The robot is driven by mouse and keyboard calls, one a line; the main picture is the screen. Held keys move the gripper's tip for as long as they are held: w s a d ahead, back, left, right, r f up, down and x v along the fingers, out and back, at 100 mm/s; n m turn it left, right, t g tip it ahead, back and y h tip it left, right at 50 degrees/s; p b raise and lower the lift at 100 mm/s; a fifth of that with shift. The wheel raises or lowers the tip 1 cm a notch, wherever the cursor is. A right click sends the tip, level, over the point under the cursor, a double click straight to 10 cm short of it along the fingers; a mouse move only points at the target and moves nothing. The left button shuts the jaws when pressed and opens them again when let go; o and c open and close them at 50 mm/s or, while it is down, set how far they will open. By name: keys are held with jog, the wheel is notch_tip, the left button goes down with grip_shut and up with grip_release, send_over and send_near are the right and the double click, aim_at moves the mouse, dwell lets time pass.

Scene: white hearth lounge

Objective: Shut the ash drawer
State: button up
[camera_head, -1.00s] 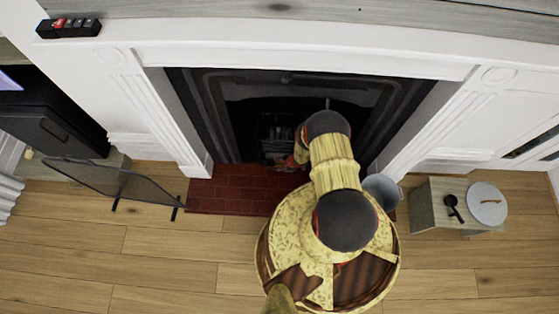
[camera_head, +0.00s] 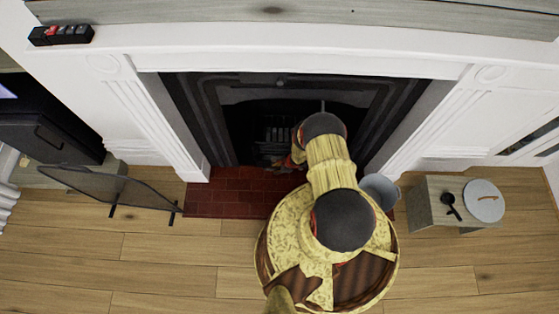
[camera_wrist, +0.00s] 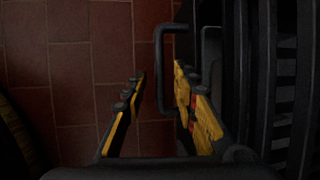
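My gripper (camera_wrist: 160,85) is open in the wrist view, with a finger on each side of the dark U-shaped handle (camera_wrist: 160,70). The handle's long bar shows between the fingertips, with a gap to the left finger. Contact with the right finger cannot be told. The ash drawer's dark front (camera_wrist: 210,48) is just right of the handle, below the black grate bars (camera_wrist: 285,70). In the head view my gripper (camera_head: 287,163) is low at the hearth opening by the grate (camera_head: 272,130). My arm partly hides this area, and how far the drawer stands out is unclear.
A red tiled hearth (camera_head: 225,190) lies before the fireplace. A mesh screen (camera_head: 110,185) stands left. The wooden floor (camera_head: 150,250) in front is clear.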

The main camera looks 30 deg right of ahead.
jog(key=v, duration=1.2)
dwell(0.7)
